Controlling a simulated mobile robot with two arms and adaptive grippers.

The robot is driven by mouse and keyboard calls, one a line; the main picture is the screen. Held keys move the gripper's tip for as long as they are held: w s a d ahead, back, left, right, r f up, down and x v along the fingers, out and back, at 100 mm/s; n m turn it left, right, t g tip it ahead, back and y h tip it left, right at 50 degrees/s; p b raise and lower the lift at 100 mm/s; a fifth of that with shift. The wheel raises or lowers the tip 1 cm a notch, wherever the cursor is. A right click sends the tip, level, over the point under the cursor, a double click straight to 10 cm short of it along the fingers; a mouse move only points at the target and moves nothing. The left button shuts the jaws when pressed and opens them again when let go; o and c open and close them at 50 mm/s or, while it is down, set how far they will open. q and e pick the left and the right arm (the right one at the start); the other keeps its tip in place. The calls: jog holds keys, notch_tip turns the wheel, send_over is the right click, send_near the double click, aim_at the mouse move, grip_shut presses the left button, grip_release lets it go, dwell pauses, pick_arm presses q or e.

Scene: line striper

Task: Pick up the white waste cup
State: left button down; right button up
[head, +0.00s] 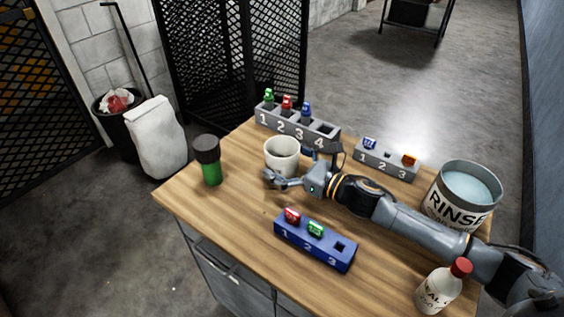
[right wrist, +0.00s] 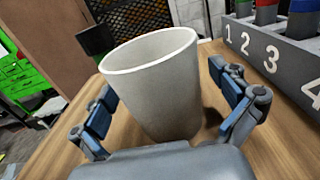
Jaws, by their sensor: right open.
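The white waste cup (head: 282,153) stands upright on the wooden table, left of the middle of the tabletop's far half. My right gripper (head: 283,178) is open and reaches in from the right, low at the near side of the cup. In the right wrist view the cup (right wrist: 158,85) fills the middle, between the two spread fingers of the right gripper (right wrist: 168,118). A gap shows on the right side; whether the left finger touches the cup is unclear. The cup's inside bottom is hidden. My left gripper is not in view.
A grey numbered rack (head: 297,127) stands just behind the cup. A green bottle with black cap (head: 208,162) stands to its left. A blue rack (head: 314,243) is nearer. A small grey rack (head: 386,163), RINSE bucket (head: 464,193) and white bottle (head: 439,289) are right.

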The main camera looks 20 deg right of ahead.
jog(key=shift+c, duration=0.2)
jog(key=c, duration=1.2)
